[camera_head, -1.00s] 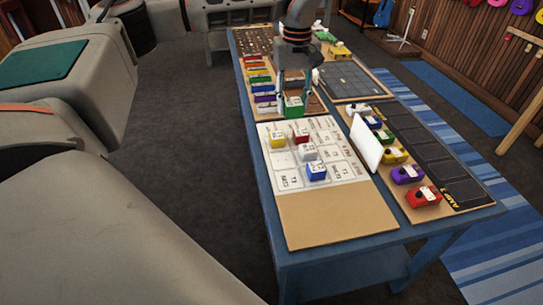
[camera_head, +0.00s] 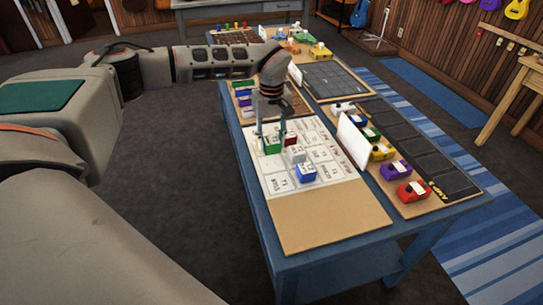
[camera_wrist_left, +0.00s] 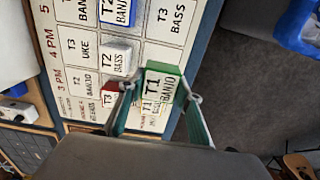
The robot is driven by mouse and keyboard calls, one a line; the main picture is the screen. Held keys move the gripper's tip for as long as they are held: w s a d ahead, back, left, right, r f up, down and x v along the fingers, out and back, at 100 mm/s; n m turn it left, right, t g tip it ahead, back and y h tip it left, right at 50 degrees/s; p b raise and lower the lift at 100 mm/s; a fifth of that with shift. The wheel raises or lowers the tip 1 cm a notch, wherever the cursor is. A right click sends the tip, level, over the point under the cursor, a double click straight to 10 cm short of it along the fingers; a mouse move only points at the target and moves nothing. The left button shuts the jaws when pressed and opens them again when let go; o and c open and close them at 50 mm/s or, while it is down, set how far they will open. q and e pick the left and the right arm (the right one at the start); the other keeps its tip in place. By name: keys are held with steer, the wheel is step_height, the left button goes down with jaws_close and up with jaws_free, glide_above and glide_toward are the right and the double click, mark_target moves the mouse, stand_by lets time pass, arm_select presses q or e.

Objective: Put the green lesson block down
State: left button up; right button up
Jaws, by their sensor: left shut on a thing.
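The green lesson block (camera_head: 271,146) is between the fingers of my left gripper (camera_head: 270,132), which is shut on it. In the left wrist view, the green block (camera_wrist_left: 170,87) reads T1 BANJO, between the fingertips (camera_wrist_left: 161,93). I cannot tell whether the green block touches the board. A red block (camera_head: 290,138), a white block (camera_head: 296,154) and a blue block (camera_head: 306,173) stand on the board. My right gripper is not in view.
A white upright panel (camera_head: 353,143) stands at the board's right edge. Beyond it, several coloured pedals, such as a red one (camera_head: 412,191), line a dark strip (camera_head: 420,150). Bare brown board (camera_head: 330,215) lies at the near end of the blue table (camera_head: 265,225).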

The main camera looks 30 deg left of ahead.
mark_target(271, 164)
arm_select(q)
steer(key=shift+f, duration=3)
steer(key=shift+f, duration=0.1)
steer(key=o, duration=1.1)
step_height(271, 164, up, 12)
steer(key=shift+r, duration=0.15)
steer(key=shift+s, duration=0.1)
